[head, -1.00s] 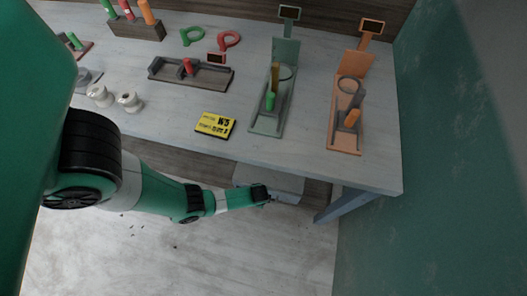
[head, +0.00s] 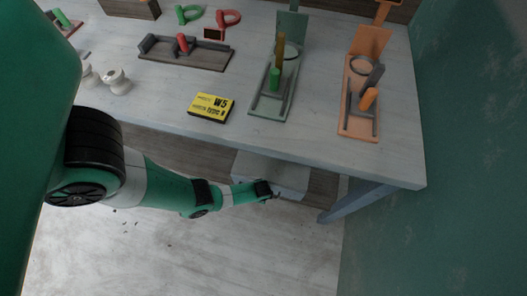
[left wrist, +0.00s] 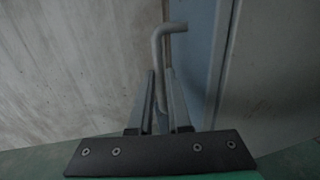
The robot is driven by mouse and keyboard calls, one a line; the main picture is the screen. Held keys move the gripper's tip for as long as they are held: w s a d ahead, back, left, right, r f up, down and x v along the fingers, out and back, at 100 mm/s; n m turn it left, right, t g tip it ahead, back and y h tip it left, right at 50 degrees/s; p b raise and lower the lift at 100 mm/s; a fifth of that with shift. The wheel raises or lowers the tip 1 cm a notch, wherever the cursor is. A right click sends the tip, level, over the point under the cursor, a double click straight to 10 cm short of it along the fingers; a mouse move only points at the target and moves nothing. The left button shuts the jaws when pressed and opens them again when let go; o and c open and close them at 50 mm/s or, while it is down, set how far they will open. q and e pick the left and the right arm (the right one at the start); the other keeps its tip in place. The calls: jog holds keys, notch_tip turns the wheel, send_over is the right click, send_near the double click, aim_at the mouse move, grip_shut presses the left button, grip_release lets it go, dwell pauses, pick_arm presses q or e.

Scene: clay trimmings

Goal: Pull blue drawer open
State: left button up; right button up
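The blue drawer (head: 288,176) hangs under the table's front edge and looks pale grey-blue in the head view. In the left wrist view its blue front (left wrist: 197,55) stands just right of the fingers. A grey bent bar handle (left wrist: 160,48) joins this front at its upper end and runs down between the fingers. My left gripper (head: 271,193) is at the drawer front. In the left wrist view, my left gripper (left wrist: 161,78) has one finger on each side of the bar, closed in tightly around it. The lower handle is partly hidden. My right gripper is not in view.
The table (head: 330,155) carries a yellow W5 box (head: 211,107), a green stand (head: 270,105), an orange stand (head: 350,120) and a grey tray (head: 185,55). A blue table leg (head: 355,203) stands right of the drawer. The floor (head: 240,255) in front is open.

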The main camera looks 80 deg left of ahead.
pick_arm(q)
grip_shut()
dwell(0.9)
jog(key=shift+s+d, duration=0.1)
jog(key=shift+s, duration=0.05)
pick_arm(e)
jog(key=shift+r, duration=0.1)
